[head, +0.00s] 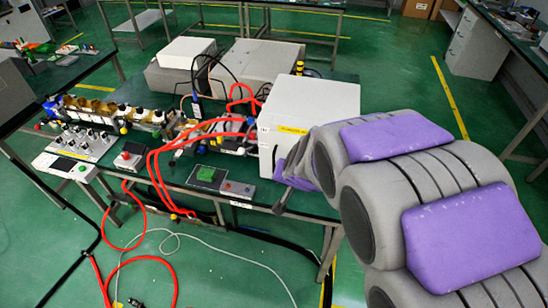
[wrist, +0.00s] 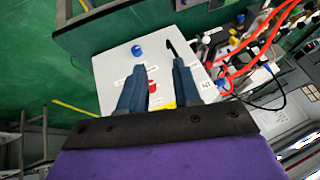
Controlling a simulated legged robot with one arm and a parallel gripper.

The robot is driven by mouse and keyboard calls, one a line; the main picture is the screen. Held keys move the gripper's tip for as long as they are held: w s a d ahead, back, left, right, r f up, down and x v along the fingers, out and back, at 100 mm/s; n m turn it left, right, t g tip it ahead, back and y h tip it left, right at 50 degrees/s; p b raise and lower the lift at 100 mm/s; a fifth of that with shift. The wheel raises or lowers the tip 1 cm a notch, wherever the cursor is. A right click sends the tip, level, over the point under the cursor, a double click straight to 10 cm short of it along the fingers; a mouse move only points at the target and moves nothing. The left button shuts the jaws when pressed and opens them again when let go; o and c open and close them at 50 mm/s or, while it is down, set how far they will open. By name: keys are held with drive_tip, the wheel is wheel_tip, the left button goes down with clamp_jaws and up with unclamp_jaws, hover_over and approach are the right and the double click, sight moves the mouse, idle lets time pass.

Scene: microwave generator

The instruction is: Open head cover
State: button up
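A white box (head: 310,112), which looks like the head cover, stands at the right end of the bench with a yellow label on its upper edge. It looks closed, and my arm hides part of its right side. In the wrist view its white face (wrist: 118,66) carries a blue knob (wrist: 137,50) and a red knob (wrist: 152,86). My gripper (wrist: 160,68) is open, with its two dark blue fingers apart in front of that face. A thin black piece shows near the right fingertip; I cannot tell whether it is a handle. Contact is unclear.
The bench (head: 330,208) holds red hoses (head: 160,170), bottles, and a small box with a green panel (head: 207,176). Grey equipment (head: 262,62) stands behind. Hoses and cables hang to the floor. Green floor is open beyond the bench at upper right.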

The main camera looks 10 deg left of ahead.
drive_tip(key=w+a+f+t, duration=0.3)
drive_tip(key=w+a+f, duration=0.2)
drive_tip(key=w+a, duration=0.15)
drive_tip(key=m+t+h, duration=0.2)
drive_tip(key=t+h, duration=0.2)
drive_tip(key=t, duration=0.1)
approach(274, 158)
drive_tip(key=s+a+f, duration=0.2)
drive_tip(key=a+f, duration=0.1)
drive_tip(key=a, duration=0.1)
drive_tip(key=s+f+t+h, duration=0.2)
drive_tip(key=s+t+h, duration=0.1)
drive_tip(key=s+t, duration=0.15)
drive_tip(key=shift+g, duration=0.25)
drive_tip(key=b+x, duration=0.1)
drive_tip(key=x, duration=0.4)
drive_tip(key=b+x, duration=0.1)
drive_tip(key=x, duration=0.5)
drive_tip(key=b+x, duration=0.1)
drive_tip(key=x, duration=0.5)
drive_tip(key=shift+d+r, duration=0.2)
drive_tip(key=shift+d, duration=0.1)
drive_tip(key=shift+s, duration=0.1)
clamp_jaws()
